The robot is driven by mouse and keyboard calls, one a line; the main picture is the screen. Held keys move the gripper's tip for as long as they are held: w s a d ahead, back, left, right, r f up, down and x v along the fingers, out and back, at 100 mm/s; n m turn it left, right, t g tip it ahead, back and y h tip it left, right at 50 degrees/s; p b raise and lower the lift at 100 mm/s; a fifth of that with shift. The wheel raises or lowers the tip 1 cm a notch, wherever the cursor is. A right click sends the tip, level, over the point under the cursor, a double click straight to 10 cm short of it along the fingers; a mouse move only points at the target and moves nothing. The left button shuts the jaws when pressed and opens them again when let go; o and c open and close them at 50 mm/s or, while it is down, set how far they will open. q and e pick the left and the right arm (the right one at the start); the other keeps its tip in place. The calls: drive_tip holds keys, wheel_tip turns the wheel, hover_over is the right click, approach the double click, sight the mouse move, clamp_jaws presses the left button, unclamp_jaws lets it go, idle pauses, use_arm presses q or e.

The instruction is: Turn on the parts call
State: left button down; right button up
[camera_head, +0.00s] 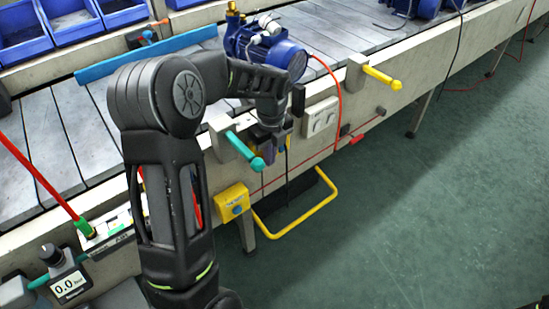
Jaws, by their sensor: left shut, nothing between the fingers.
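My left arm rises from the bottom and bends over the conveyor's front side. Its gripper (268,150) points down in front of the rail, shut and empty, partly covered by its own wrist. A white switch plate (320,117) is on the rail, right of the gripper. I cannot tell which of these is the parts call; no label is readable. My right gripper is not in view.
A teal lever (245,147) sticks out close to the gripper's left, a yellow lever (382,77) farther right. A blue pump (265,50) stands on the conveyor behind the wrist. A yellow tube frame (300,216) juts out below. Open green floor lies right.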

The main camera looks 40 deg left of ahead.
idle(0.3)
use_arm(q)
drive_tip(key=shift+a+f+y, duration=0.1)
drive_tip(key=shift+a+y, duration=0.15)
drive_tip(key=shift+y, duration=0.25)
drive_tip(key=shift+r+p, duration=0.65)
drive_tip(key=shift+r, duration=0.25)
drive_tip(key=shift+w, duration=0.1)
